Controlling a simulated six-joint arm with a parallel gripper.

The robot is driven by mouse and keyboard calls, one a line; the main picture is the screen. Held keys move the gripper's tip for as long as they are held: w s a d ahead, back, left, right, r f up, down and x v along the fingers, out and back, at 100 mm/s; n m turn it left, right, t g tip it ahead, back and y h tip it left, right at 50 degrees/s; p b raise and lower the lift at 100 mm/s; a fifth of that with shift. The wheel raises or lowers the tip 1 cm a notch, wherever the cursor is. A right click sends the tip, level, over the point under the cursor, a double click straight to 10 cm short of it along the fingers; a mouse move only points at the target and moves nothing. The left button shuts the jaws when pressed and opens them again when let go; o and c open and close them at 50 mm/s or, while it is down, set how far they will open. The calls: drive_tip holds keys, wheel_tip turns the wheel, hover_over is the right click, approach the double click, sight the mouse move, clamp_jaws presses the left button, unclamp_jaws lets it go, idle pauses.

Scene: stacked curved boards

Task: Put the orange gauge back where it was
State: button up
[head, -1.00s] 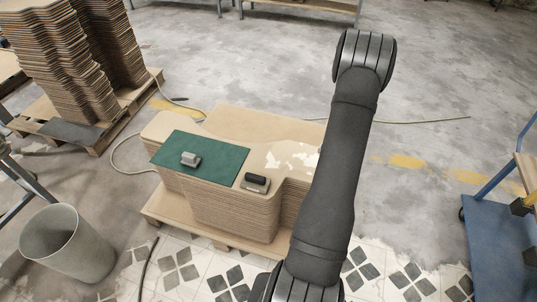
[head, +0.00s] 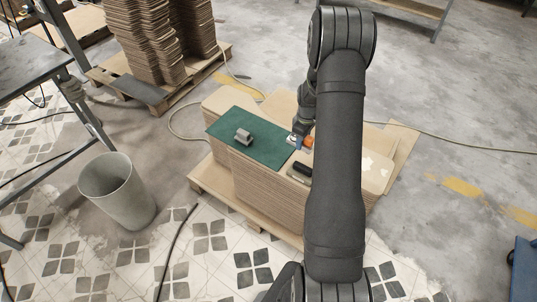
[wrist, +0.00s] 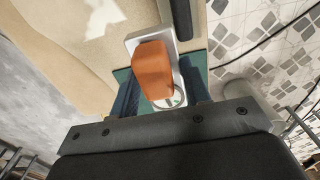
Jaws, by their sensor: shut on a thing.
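The orange gauge (head: 308,142) is between the fingers of my gripper (head: 298,143), over the stack near the right edge of the green mat (head: 226,127). In the wrist view the orange gauge (wrist: 153,68) shows its rounded top, and the blue fingers of my gripper (wrist: 160,92) are shut on it from both sides. A pale grey rectangular piece (wrist: 134,42) lies around or under the gauge, with a light round part near the fingers. I cannot tell whether the gauge touches it.
A grey metal block (head: 243,137) sits on the mat. A black-topped item (head: 300,171) lies close to my gripper on the curved-board stack (head: 268,192). A grey bin (head: 118,190) stands left of the pallet. Taller board stacks (head: 160,40) stand behind.

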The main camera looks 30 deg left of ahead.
drive_tip(key=s+a+f, duration=0.1)
drive_tip(key=a+f, duration=0.1)
drive_tip(key=a, duration=0.2)
drive_tip(key=s+a+f, duration=0.1)
drive_tip(key=a+f, duration=0.1)
drive_tip(key=a, duration=0.2)
drive_tip(key=s+a+f, duration=0.1)
drive_tip(key=a+f, duration=0.2)
drive_tip(key=a, duration=0.1)
drive_tip(key=shift+a, duration=0.4)
drive_tip(key=shift+f, duration=2)
drive_tip(key=shift+f, duration=0.1)
drive_tip(key=o, duration=1.2)
wheel_tip(320, 180, up, 12)
drive_tip(key=shift+s, duration=0.1)
